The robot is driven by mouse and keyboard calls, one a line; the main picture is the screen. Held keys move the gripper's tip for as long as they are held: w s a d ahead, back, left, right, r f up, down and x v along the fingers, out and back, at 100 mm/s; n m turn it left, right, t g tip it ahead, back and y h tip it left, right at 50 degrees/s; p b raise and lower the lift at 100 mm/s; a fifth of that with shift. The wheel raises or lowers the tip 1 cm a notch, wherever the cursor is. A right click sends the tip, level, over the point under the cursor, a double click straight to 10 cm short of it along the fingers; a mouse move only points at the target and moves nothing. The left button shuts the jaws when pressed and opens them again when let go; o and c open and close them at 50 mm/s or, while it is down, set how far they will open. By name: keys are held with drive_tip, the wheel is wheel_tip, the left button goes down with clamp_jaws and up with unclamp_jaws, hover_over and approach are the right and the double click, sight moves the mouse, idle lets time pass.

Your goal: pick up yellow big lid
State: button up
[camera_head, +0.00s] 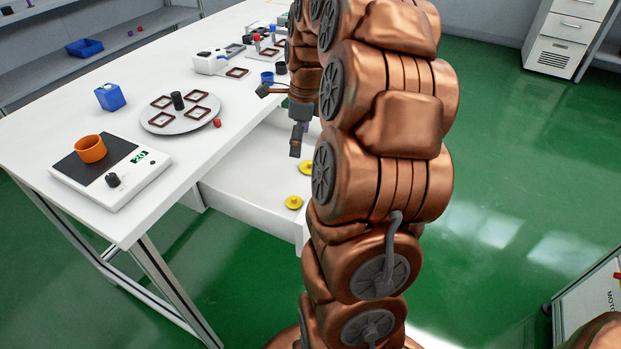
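Two yellow lids lie on the low white surface (250,205) beside the table. The nearer yellow lid (294,202) is fully in view, near the surface's right end. The farther yellow lid (305,168) is partly hidden by my arm. Both have a raised knob in the middle. I cannot tell for sure which is the big one. My gripper (279,119) is above the low surface, up and a little left of both lids in the picture. Its dark fingers are spread apart, and nothing shows between them. It touches neither lid.
The white table (45,125) runs along the left. On it are a scale (138,180) with an orange cup (90,149), a blue container (110,97), and a round plate (160,124) with brown square frames. My arm hides the low surface's far right part.

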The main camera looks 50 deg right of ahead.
sight(310, 162)
drive_tip(key=d+f+m, duration=0.1)
drive_tip(key=d, duration=0.1)
drive_tip(key=d+f+m, duration=0.1)
drive_tip(key=d, duration=0.1)
drive_tip(key=shift+f+m+b, duration=0.15)
drive_tip(key=shift+m+b, duration=0.15)
drive_tip(key=shift+b, duration=0.1)
drive_tip(key=shift+d+f+m, duration=0.2)
drive_tip(key=shift+d+m, duration=0.1)
drive_tip(key=shift+d, duration=0.1)
drive_tip(key=shift+d+f, duration=0.1)
drive_tip(key=shift+f, duration=0.15)
drive_tip(key=shift+w+a+f, duration=0.1)
drive_tip(key=shift+f, duration=1.05)
drive_tip(key=shift+w+a+f, duration=0.1)
drive_tip(key=shift+w+f, duration=0.05)
drive_tip(key=shift+f, duration=1.05)
drive_tip(key=shift+w+a+f, duration=0.1)
drive_tip(key=shift+f, duration=1.05)
drive_tip(key=c, duration=0.9)
drive_tip(key=shift+c, duration=0.3)
